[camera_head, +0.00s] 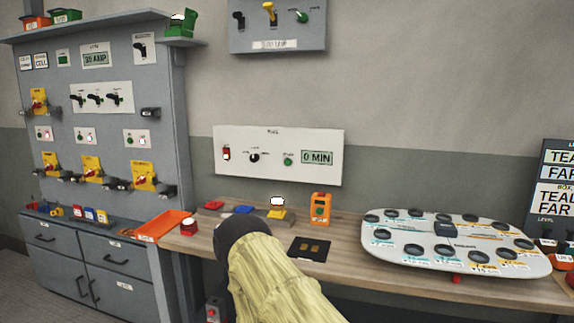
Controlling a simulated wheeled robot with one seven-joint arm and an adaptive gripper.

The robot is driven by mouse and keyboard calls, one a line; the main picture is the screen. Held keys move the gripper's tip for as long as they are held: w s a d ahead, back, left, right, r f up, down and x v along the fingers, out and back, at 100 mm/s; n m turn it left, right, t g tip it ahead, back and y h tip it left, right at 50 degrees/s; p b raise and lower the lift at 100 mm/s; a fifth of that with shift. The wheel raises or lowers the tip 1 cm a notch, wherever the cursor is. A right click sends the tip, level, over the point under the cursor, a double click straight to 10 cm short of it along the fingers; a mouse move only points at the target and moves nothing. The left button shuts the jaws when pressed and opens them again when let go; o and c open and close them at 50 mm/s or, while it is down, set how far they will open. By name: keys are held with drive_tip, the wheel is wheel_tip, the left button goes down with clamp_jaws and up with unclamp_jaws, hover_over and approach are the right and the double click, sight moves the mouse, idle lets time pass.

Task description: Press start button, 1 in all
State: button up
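A white wall panel (222,172) above the bench carries a red switch (226,153), a black knob (254,157), a round green button (288,161) and a display (317,158) reading "0 MIN". The small label by the green button is too small to read surely. More green buttons beside red ones sit on small white plates (84,135) on the grey cabinet at left. My arm, in a pale yellow cover with a dark rounded part, rises from the bottom middle in front of the bench, below the white panel. The fingers of my gripper do not show.
The wooden bench (345,257) holds an orange device (320,208), a yellow block, a dark pad (310,249) and a large white board (385,256) with round dark pieces. An orange tray (160,226) lies at left. A grey switch box (300,30) hangs above.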

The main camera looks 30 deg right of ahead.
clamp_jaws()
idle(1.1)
